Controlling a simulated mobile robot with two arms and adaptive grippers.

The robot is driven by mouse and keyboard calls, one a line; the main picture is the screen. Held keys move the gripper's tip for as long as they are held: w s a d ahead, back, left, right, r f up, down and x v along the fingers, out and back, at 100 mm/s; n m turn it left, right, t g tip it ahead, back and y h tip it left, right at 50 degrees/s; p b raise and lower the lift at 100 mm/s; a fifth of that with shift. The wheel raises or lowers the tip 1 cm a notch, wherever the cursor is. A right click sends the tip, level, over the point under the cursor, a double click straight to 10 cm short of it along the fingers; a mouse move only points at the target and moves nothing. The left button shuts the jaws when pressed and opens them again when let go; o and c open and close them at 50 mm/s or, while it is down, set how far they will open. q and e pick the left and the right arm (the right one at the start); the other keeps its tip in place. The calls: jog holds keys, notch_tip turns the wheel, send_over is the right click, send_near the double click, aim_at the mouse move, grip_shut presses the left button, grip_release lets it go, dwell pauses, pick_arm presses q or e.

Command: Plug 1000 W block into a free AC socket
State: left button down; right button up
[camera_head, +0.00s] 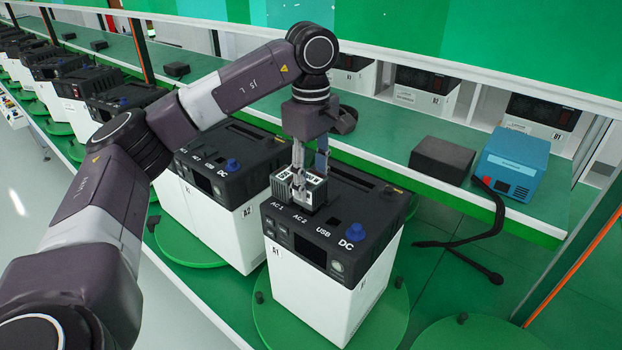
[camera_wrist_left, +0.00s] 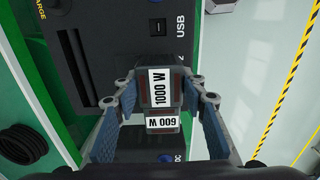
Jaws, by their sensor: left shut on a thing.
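The near power station A1 (camera_head: 335,272) stands upright with its AC 1, AC 2, USB and DC labels facing me. My left gripper (camera_head: 309,177) points down over its AC sockets and is shut on the grey 1000 W block (camera_head: 315,193). The 1000 W label also shows between the fingers in the left wrist view (camera_wrist_left: 158,86). The 600 W block (camera_wrist_left: 161,123) sits beside it, on the AC 1 side. The 1000 W block is at AC 2, whose socket is hidden beneath it. I cannot tell if it is fully seated. My right gripper is out of view.
Station A2 (camera_head: 212,224) stands close on the left, with more stations behind it. A black box (camera_head: 441,160) and a blue box (camera_head: 512,162) lie on the green shelf at right. A black cable (camera_head: 487,235) hangs there.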

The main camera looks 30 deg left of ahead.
pick_arm(q)
jog(key=shift+f+b, duration=0.55)
jog(key=shift+f, duration=0.25)
jog(key=c, duration=1.2)
grip_release()
jog(key=shift+o, duration=0.3)
jog(key=shift+f, duration=0.1)
notch_tip(320, 180, up, 12)
jog(key=shift+r, duration=0.1)
